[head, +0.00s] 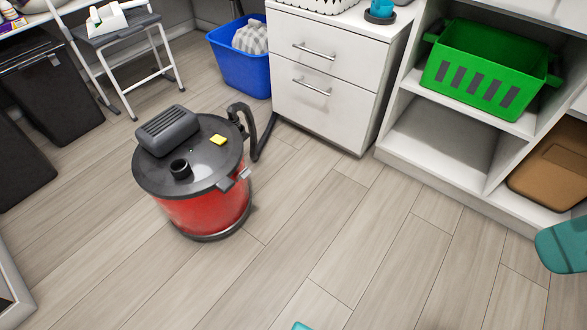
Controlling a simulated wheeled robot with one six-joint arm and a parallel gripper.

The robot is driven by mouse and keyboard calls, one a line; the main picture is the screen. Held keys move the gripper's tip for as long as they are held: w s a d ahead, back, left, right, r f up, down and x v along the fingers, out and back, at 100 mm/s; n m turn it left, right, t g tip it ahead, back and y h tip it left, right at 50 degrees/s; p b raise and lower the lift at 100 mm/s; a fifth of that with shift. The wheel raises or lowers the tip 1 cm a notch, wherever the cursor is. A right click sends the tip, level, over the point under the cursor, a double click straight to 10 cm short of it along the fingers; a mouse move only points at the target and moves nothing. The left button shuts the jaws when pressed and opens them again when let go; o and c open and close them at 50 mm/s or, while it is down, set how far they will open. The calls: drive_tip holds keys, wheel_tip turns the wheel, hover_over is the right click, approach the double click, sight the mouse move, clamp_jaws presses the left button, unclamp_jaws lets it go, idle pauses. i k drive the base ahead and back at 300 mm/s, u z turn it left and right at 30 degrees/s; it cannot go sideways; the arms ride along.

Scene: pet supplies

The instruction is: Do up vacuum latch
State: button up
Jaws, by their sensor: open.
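The vacuum (207,210) stands upright on the floor left of centre, with a red drum and a dark grey lid (213,150). A small grey latch (226,184) sticks out at the lid's front right rim, with a lighter piece (245,173) beside it. It is too small to tell whether the latch is closed. A black hose (262,135) curves off the vacuum's right side. A yellow patch (218,140) lies on the lid.
A white drawer cabinet (325,95) and a blue bin (240,75) stand behind the vacuum. White shelves at right hold a green basket (480,75) and a brown box (553,165). A step stool (120,30) and black bins (50,95) are at left. The floor in front is clear.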

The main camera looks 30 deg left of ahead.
sight(245, 172)
drive_tip(key=z, duration=0.95)
drive_tip(key=i, duration=0.7)
drive_tip(key=u, duration=1.7)
